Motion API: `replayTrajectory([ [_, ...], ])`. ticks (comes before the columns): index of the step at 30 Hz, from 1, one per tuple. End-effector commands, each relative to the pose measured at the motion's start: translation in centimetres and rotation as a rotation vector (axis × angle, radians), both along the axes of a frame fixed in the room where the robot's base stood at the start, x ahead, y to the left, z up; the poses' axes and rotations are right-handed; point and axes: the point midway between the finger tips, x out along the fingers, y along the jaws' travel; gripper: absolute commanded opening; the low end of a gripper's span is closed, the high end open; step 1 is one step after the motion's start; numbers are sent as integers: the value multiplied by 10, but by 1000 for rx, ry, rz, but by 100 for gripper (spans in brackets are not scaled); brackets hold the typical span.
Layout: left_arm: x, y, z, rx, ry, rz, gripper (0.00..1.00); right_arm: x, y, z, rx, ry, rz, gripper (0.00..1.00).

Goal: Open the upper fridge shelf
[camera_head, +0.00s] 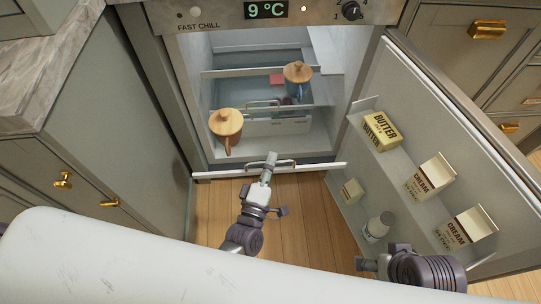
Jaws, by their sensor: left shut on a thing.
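The fridge (182,85) stands open, with its door (355,140) swung out to the right. A shelf with a white front edge (225,174) and a metal bar handle (286,164) lies nearest me, at the fridge opening. My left gripper (268,168) is shut on this handle; its tips partly hide it. Another shelf front with a handle (262,103) shows further back. I cannot tell for sure how the shelves are stacked. My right gripper (366,264) is low on the right by the open door, apart from the shelves; its finger state is unclear.
Two lidded mugs, one orange-brown (227,128) and one blue (297,75), stand inside the fridge. The door holds butter (381,131), cream cartons (430,177) and a white bottle (378,226). Cabinets (100,130) flank the left; wooden floor (310,210) is clear below.

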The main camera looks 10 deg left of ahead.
Motion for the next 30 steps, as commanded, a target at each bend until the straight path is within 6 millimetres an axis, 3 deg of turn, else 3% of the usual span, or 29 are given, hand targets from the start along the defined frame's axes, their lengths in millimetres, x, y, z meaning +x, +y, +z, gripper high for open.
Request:
replayTrajectory([
  [7, -1, 0, -2, 1, 5, -1, 0, 0, 0, 0, 0, 0, 0, 96],
  [8, -1, 0, -2, 1, 5, -1, 12, 0, 0, 0, 0, 0, 0, 96],
  [10, 0, 0, -2, 1, 4, -1, 20, 0, 0, 0, 0, 0, 0, 96],
  [20, -3, 1, -1, 0, 2, 0, 20, 1, 0, 0, 0, -3, 0, 96],
  [23, -13, 2, -4, 2, 4, 0, 20, 1, 0, 0, 0, -3, 0, 96],
  [30, -62, 8, -13, 1, 7, -2, 20, 1, 0, 0, 0, -2, 0, 96],
])
